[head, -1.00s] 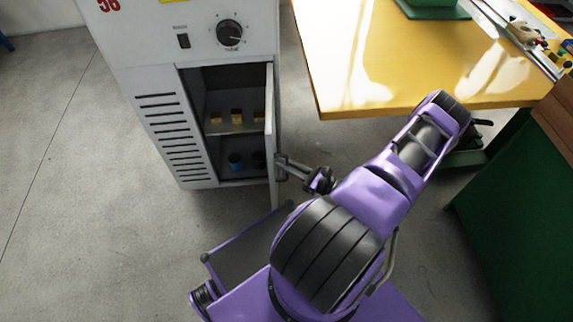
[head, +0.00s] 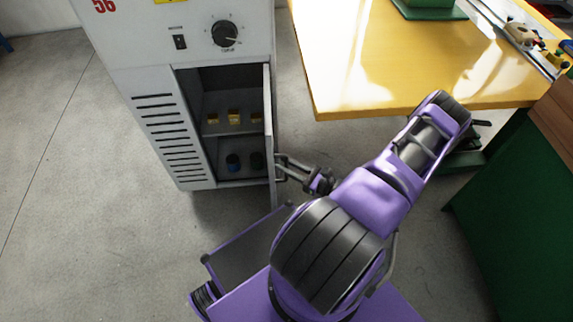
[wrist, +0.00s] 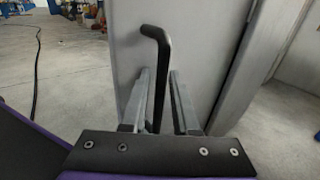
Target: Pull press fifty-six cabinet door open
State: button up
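The press fifty-six cabinet (head: 205,90) is a light grey unit with a red "56" at its top left. Its door (head: 268,140) stands wide open, seen nearly edge-on at the right of the opening. My gripper (head: 279,168) is at the outer side of the door. In the wrist view the black bar handle (wrist: 157,45) runs down between the two fingers of my gripper (wrist: 158,80). The fingers are apart, with gaps showing on both sides of the handle. The handle is hidden or too small to make out in the head view.
Inside the cabinet, several yellow blocks (head: 234,116) sit on a shelf, with dark cups (head: 233,162) below. A yellow-topped table (head: 400,75) stands right of the door. A green cabinet (head: 515,185) is at the far right. Floor at left is clear.

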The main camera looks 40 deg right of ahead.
jog(key=v, duration=1.7)
jog(key=shift+s, duration=0.2)
jog(key=shift+r, duration=0.1)
